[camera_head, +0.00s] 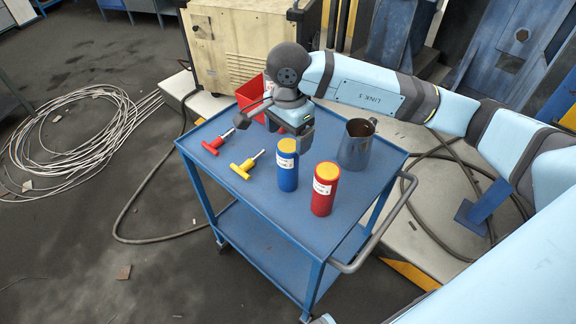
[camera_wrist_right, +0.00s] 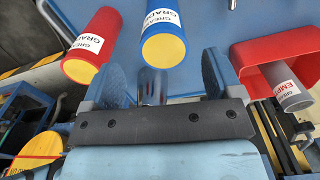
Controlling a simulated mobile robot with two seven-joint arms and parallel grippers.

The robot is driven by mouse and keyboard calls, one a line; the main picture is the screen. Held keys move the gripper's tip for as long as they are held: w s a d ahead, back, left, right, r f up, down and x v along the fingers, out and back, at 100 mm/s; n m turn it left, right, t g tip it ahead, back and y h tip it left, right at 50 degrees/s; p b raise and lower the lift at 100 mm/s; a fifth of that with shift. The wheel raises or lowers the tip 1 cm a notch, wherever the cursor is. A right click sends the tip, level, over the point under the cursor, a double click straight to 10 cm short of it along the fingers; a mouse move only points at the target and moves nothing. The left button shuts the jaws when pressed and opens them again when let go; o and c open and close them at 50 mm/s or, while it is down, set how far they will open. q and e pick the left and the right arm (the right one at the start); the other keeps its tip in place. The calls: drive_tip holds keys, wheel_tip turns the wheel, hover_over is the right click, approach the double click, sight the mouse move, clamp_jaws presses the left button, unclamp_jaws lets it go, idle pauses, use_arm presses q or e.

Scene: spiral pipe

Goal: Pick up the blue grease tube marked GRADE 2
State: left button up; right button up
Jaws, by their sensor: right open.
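The blue grease tube (camera_head: 287,178) stands upright on the blue cart, with a yellow cap and white label. It also shows in the right wrist view (camera_wrist_right: 163,17), just beyond the fingers; its label reads GRADE, but I cannot read the number. A red tube (camera_head: 323,199) with a yellow cap stands to its right; it shows at left in the wrist view (camera_wrist_right: 97,36). My right gripper (camera_wrist_right: 165,80) is open above the cart, behind the blue tube in the head view, with no tube between its fingers. My left gripper is not in view.
A grey metal jug (camera_head: 356,152) stands right of the blue tube. A red bin (camera_head: 249,94) holds a grey tube (camera_wrist_right: 287,86) labelled EMPTY. Red (camera_head: 217,143) and yellow (camera_head: 243,169) T-handle tools lie at left. The cart's front (camera_head: 262,196) is clear.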

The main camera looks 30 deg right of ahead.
sight(287, 145)
drive_tip(key=shift+w+f, duration=0.15)
drive_tip(key=shift+f, duration=2.85)
clamp_jaws()
